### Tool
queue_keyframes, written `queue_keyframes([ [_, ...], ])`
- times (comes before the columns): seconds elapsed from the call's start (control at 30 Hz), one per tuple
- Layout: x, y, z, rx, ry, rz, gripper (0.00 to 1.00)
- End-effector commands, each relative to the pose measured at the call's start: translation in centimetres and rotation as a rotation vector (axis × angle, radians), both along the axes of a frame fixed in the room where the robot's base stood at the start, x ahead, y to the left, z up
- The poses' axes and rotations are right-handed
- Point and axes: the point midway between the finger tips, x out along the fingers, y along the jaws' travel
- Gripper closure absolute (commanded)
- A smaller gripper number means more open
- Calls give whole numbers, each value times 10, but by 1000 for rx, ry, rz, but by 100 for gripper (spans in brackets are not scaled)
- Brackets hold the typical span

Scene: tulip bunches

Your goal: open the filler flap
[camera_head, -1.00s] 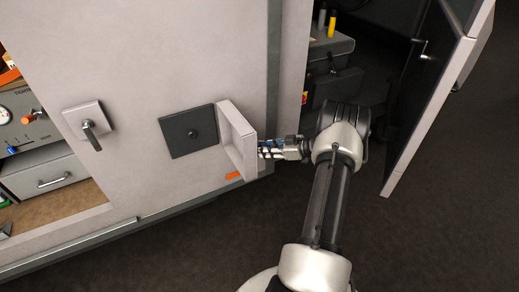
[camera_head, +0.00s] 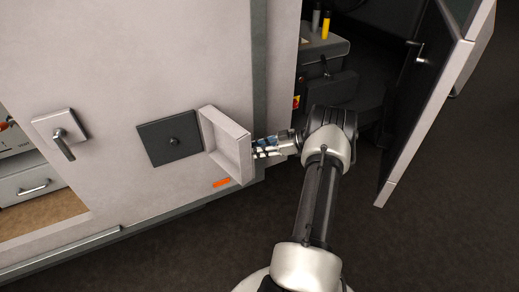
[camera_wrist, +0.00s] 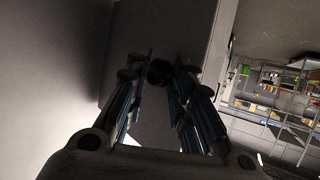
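The filler flap (camera_head: 228,143) is a pale, shallow box-like door on the light wall, swung out to the right with its hollow inner side showing. The dark square plate (camera_head: 170,138) with a small round knob is exposed to its left. My gripper (camera_head: 255,150) is at the flap's outer face, its tips partly hidden by the flap's edge. In the wrist view the flap's outer face (camera_wrist: 155,30) fills the middle. The flap's dark round knob (camera_wrist: 160,72) sits between the fingers of my gripper (camera_wrist: 163,66), which close in on both sides of it.
A handle on a square plate (camera_head: 62,132) is on the wall at left, above an open bay with a drawer (camera_head: 28,186). A large door (camera_head: 428,100) stands open at right beside a dark compartment. The dark floor in front is clear.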

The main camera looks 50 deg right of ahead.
Motion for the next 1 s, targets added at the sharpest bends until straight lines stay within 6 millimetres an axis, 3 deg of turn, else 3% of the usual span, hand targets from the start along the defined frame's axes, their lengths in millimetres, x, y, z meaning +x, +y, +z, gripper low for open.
queue_keyframes([
  [0.03,14,4,8,-4,-21,6,76],
  [0.37,14,4,6,-3,-18,4,55],
  [0.67,13,4,5,-1,-16,3,55],
  [0.83,-1,-5,12,-1,-17,0,55],
  [1.0,-32,-22,25,-2,-16,-1,55],
])
